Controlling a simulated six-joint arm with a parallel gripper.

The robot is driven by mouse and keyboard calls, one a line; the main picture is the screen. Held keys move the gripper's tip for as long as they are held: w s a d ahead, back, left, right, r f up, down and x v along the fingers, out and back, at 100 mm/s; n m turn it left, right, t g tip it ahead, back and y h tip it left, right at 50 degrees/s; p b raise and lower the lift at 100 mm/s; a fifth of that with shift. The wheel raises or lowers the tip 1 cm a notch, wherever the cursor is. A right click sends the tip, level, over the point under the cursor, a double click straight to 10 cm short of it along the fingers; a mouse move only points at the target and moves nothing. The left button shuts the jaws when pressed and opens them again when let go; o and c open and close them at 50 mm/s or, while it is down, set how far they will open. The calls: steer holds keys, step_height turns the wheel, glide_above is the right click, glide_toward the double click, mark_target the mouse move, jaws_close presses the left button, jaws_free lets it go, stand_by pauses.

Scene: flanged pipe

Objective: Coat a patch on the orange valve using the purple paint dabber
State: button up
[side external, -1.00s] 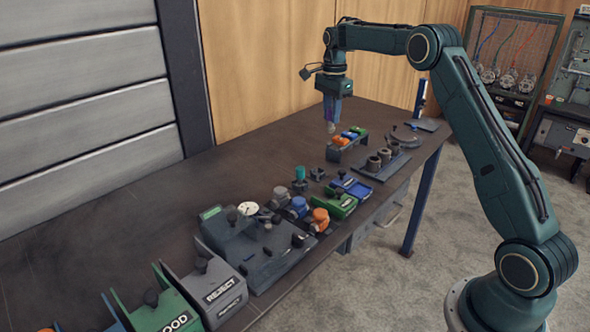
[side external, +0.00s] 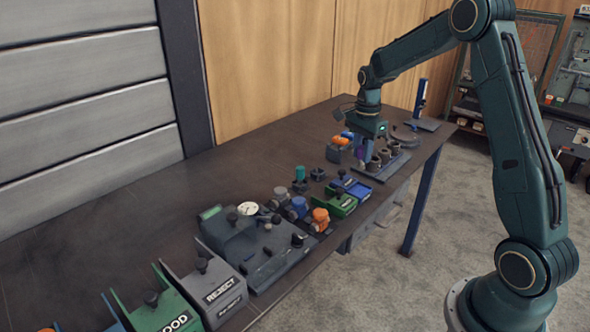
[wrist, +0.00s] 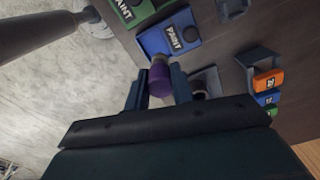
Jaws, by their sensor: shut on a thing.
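The purple paint dabber (wrist: 160,83) is between the fingers of my gripper (wrist: 158,88), which is shut on it. Its paler end points away from the palm. In the side view my gripper (side external: 369,156) is low over the dark holder with round cups (side external: 397,163), and a bit of purple shows beside a finger. I cannot tell whether the dabber touches a cup. The orange valve (side external: 321,218) sits nearer the camera, at the bench's front edge beside the grey fixture, well away from my gripper. Its coating cannot be made out.
A blue paint tray (wrist: 171,37) and a green one (wrist: 131,10) are near my gripper in the wrist view. A rack of coloured stamps (wrist: 267,83) stands to the right there. A blue valve (side external: 299,206) stands beside the orange one. The bench's back left is clear.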

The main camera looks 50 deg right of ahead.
mark_target(362, 166)
steer(key=shift+s+a+f, duration=0.1)
steer(key=shift+s+f, duration=0.1)
steer(key=shift+s, duration=0.15)
steer(key=shift+f, duration=0.1)
steer(key=shift+f, duration=2.9)
steer(key=shift+f, duration=0.6)
stand_by(0.7)
steer(key=shift+r, duration=3.6)
steer(key=shift+a, duration=0.15)
steer(key=w+a+r+n, duration=0.2)
steer(key=a+n, duration=0.6)
steer(key=a, duration=0.3)
steer(key=w+a+r+n, duration=0.2)
steer(key=a+r+n, duration=0.1)
steer(key=a+n, duration=0.6)
steer(key=shift+w+a+n, duration=0.3)
steer(key=shift+w+a, duration=0.05)
steer(key=shift+a, duration=0.5)
